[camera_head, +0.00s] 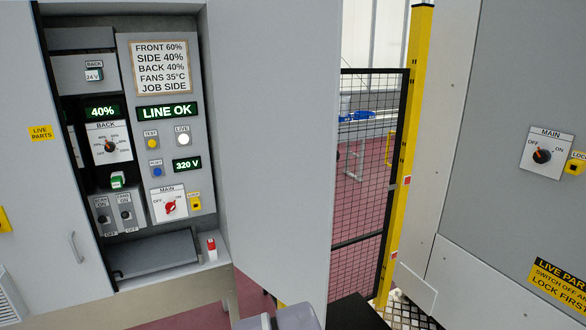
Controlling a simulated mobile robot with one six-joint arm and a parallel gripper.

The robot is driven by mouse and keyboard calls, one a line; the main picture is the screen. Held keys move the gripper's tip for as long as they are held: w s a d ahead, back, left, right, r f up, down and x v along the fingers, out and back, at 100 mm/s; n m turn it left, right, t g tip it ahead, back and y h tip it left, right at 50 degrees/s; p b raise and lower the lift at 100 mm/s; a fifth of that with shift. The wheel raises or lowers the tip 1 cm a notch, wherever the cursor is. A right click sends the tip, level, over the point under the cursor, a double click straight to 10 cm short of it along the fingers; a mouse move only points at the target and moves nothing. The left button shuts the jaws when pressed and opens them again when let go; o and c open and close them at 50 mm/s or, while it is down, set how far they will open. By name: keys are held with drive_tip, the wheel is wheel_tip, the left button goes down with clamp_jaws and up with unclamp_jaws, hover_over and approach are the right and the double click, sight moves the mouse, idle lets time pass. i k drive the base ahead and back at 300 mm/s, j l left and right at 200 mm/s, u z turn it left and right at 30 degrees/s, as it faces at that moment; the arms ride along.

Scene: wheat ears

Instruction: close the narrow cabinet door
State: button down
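The cabinet (222,266) stands open at the left, with its controls exposed. A tall plain grey door panel (275,150) stands swung out at the right side of the opening. A second light grey panel (40,190) with a handle (75,247) is at the left of the opening. Which panel is the narrow door is not certain from this view. A grey part (278,321) and a black part at the bottom edge look like pieces of my arm. My gripper's fingers do not show.
A small red-topped object (212,249) stands on the cabinet's lower ledge. A yellow post (405,150) and black mesh fence (362,180) stand beyond the swung-out panel. Another grey cabinet (500,90) with a main switch (542,155) is at the far right.

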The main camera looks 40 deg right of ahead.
sight(277, 63)
drive_tip(key=k+l+u, duration=0.1)
drive_tip(key=l, duration=0.45)
drive_tip(key=k+l+u, duration=0.1)
drive_tip(key=l, duration=0.4)
drive_tip(key=k+l+u, duration=0.15)
drive_tip(key=l, duration=0.4)
drive_tip(key=k+l+u, duration=0.1)
drive_tip(key=l, duration=0.4)
drive_tip(key=k+l+u, duration=0.1)
drive_tip(key=l, duration=0.4)
drive_tip(key=k+l+u, duration=0.1)
drive_tip(key=k+l, duration=0.15)
drive_tip(key=l, duration=0.25)
drive_tip(key=k+l+u, duration=0.15)
drive_tip(key=l, duration=0.3)
drive_tip(key=k+l+u, duration=0.1)
drive_tip(key=k+l, duration=0.15)
drive_tip(key=l, duration=0.2)
drive_tip(key=i, duration=0.35)
